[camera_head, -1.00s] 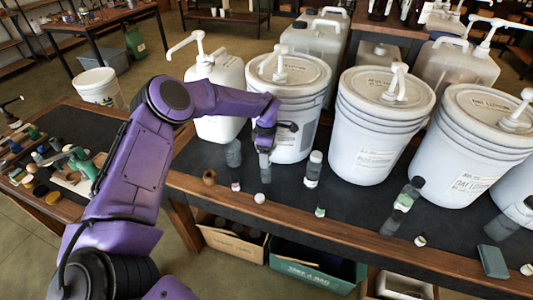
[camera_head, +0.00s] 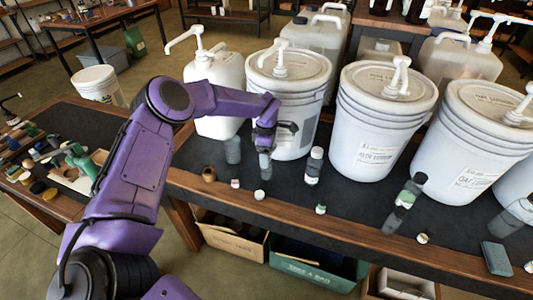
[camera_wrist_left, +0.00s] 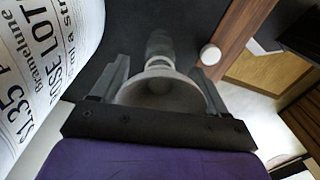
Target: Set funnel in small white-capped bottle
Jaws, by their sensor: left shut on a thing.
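My left gripper (camera_head: 265,146) is shut on a grey funnel (camera_wrist_left: 165,92), above the black-topped bench in front of the first white bucket. In the left wrist view the funnel's wide mouth faces the camera between the fingers (camera_wrist_left: 163,100), its narrow end pointing away. A small dark translucent bottle (camera_wrist_left: 160,44) shows just past that narrow end; in the head view the bottle (camera_head: 265,168) stands under the gripper. I cannot tell whether the spout is inside its neck. A loose white cap (camera_head: 259,194) lies on the bench in front of it. My right gripper is not in view.
Another dark bottle (camera_head: 232,152) stands close left, a clear bottle (camera_head: 313,167) close right. A large white pump bucket (camera_head: 290,105) is right behind, with a white jug (camera_head: 218,100) beside it. The bench's wooden front edge (camera_head: 240,208) is near.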

